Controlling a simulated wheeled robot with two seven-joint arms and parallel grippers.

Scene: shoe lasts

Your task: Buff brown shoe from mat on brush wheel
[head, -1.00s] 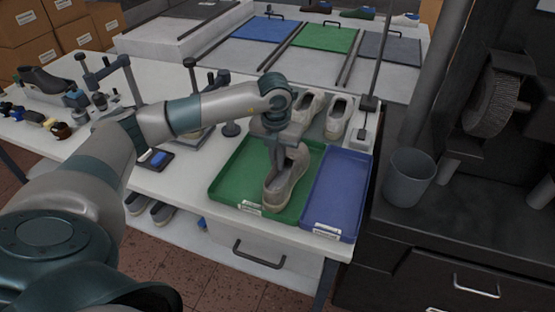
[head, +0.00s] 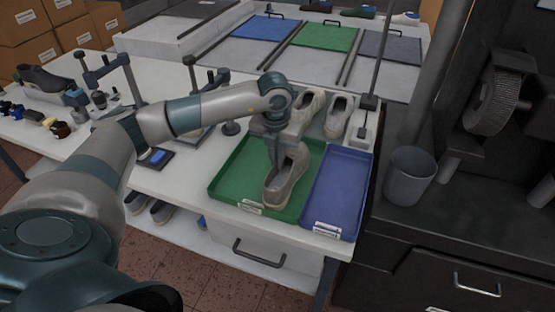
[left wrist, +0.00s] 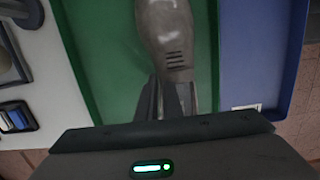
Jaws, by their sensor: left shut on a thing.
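My left gripper (head: 280,150) points down over the green tray (head: 228,180) and is shut on a grey-beige shoe (head: 284,190). The shoe is inside the tray's outline; I cannot tell whether it touches the tray floor. In the left wrist view the fingers (left wrist: 172,100) are at one end of the shoe (left wrist: 168,30), with green around it. The brush wheel (head: 492,103) is on the dark machine at the right, apart from the gripper. I cannot pick out a clearly brown shoe. My right gripper is not in view.
Two pale shoes (head: 339,117) stand behind the held one. A blue tray (head: 336,190) lies right of the green tray. A grey cup (head: 410,175) stands below the brush wheel. A thin upright post (head: 375,65) rises between table and machine. Blue, green and grey mats lie behind.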

